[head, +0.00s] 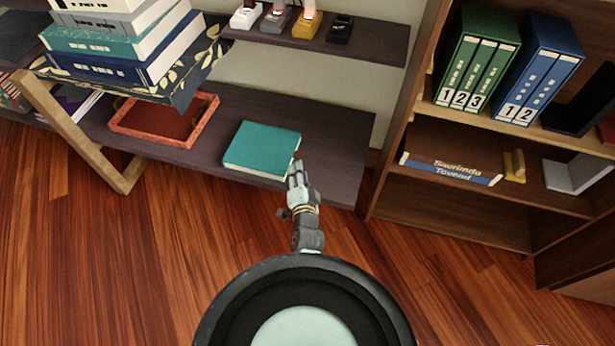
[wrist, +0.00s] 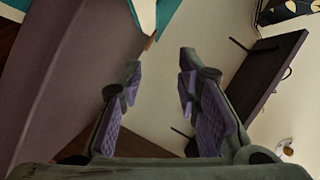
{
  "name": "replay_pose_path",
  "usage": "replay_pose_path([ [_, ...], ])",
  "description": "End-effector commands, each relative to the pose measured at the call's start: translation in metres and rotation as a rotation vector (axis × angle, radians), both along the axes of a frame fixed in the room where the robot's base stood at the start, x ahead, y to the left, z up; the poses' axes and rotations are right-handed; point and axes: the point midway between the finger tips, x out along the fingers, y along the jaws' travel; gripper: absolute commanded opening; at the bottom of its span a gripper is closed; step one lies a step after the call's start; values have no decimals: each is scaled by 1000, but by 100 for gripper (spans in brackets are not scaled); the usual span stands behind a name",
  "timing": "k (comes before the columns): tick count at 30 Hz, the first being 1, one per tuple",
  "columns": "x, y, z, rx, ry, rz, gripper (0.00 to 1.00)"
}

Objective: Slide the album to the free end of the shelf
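A teal album (head: 262,148) lies flat on the dark lower shelf (head: 335,150), near its front edge. Bare shelf shows to the album's right, up to the shelf's right end. My gripper (head: 297,165) is at the album's right front corner; I cannot tell whether it touches. In the wrist view my gripper (wrist: 160,68) has its two purple-padded fingers apart with nothing between them. A teal and cream corner of the album (wrist: 164,14) shows at the top, beyond the fingertips.
A red tray (head: 125,128) lies left of the album. A stack of books (head: 120,75) stands further left, beside a wooden leg (head: 75,130). An upper shelf (head: 370,45) with small items overhangs the back. A brown bookcase (head: 395,130) stands to the right.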

Motion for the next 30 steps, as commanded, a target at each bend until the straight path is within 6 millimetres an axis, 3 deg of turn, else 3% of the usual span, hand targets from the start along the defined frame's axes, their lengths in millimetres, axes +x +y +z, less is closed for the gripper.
replay_pose_path([
  [16,2,-5,-7,4,11,-9,30],
  [30,78,0,-23,4,8,-10,30],
])
